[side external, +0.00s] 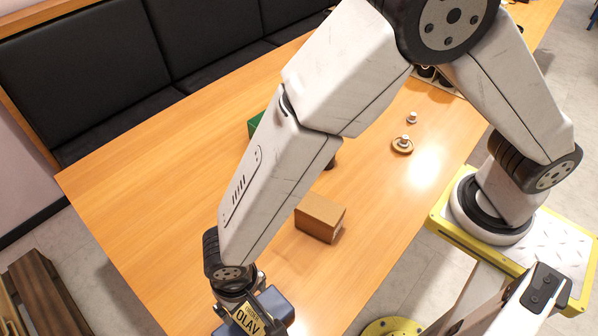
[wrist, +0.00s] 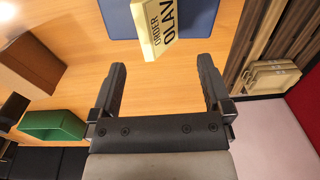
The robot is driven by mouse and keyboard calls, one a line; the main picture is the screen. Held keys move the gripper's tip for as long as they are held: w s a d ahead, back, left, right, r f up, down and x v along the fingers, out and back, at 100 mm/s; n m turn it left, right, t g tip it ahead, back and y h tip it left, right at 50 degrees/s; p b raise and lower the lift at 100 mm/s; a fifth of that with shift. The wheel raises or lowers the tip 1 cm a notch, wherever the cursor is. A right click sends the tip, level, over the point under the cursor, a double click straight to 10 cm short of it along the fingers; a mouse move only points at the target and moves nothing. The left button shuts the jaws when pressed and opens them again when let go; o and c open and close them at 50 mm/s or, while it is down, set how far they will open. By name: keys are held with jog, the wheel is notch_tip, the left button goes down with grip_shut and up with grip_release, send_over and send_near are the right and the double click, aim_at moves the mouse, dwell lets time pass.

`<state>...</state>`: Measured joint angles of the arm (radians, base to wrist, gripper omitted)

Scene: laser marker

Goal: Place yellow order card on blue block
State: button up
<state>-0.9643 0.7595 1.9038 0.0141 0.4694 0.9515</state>
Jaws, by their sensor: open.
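The yellow order card (wrist: 164,30), lettered "ORDER OLAV", lies across the edge of the blue block (wrist: 190,20) in the wrist view. It also shows in the side view (side external: 246,314), against the blue block (side external: 277,308) at the bottom edge. I cannot tell whether the card rests on the block or only overlaps it in the picture. My gripper (wrist: 162,62) is open, with its two fingers spread wide and nothing between them. The card is ahead of the fingertips, apart from them. In the side view my wrist hides part of the block and card.
A brown box (side external: 320,217) stands on the wooden table (side external: 150,200), right of my forearm. A green bin (side external: 255,124) is partly hidden behind my arm. Small round pieces (side external: 402,145) stand farther right. A dark bench (side external: 75,75) lines the far edge. The table's left part is clear.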

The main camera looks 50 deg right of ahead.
aim_at(249, 309)
jog(key=shift+r, duration=1.9)
jog(key=shift+d, duration=0.1)
jog(key=w+d+r+t, duration=0.1)
jog(key=w+d+r, duration=0.25)
jog(key=d, duration=0.45)
jog(key=w+d+r, duration=0.2)
jog(key=w+d, duration=0.2)
jog(key=d, duration=0.5)
jog(key=s+d+r, duration=0.1)
jog(key=d+r, duration=0.1)
jog(key=d, duration=0.7)
jog(key=s+d+r+t, duration=0.1)
jog(key=s+d, duration=0.1)
jog(key=d, duration=0.6)
jog(key=shift+s+d+r+t, duration=0.25)
jog(key=shift+d+r+t, duration=0.05)
jog(key=shift+d+r, duration=0.1)
